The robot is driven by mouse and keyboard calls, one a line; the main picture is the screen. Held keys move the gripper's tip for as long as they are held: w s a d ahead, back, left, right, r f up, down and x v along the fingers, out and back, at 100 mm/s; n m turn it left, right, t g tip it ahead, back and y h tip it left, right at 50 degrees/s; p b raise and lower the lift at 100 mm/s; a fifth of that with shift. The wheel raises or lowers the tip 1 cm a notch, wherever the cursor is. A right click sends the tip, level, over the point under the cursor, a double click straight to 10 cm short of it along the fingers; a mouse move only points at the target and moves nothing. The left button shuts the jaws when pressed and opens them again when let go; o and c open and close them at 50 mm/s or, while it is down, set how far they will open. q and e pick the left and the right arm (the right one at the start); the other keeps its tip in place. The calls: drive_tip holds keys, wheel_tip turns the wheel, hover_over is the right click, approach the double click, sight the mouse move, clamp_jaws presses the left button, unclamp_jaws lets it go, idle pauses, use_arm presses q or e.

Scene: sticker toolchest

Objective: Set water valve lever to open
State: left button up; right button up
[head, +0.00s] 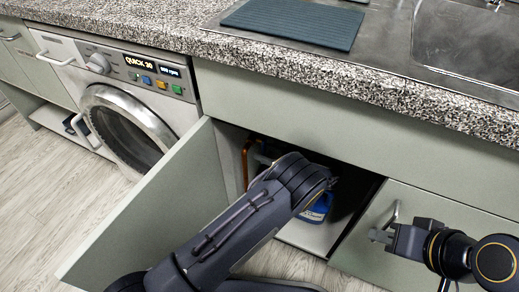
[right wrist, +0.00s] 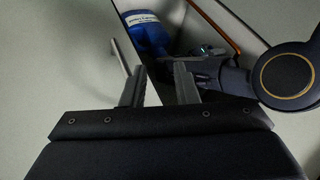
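The cabinet under the counter is open, and a copper-coloured pipe (head: 246,160) shows inside at its left; it also shows in the right wrist view (right wrist: 216,24). I cannot make out the valve lever; my left arm and the shadow cover much of the inside. My left arm reaches into the cabinet opening. Its gripper is hidden in the head view and only a dark, unclear shape shows near its end in the right wrist view. My right gripper (head: 378,236) is in front of the right cabinet door; its fingers (right wrist: 159,84) are apart with nothing between them.
A blue bottle (head: 317,208) stands in the cabinet, also in the right wrist view (right wrist: 146,32). The left door (head: 150,215) is swung open. The right door (head: 430,208) is shut, its handle (head: 392,213) close to my right gripper. A washing machine (head: 130,85) stands left.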

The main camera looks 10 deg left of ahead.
use_arm(q)
drive_tip(key=shift+x, duration=1.25)
clamp_jaws()
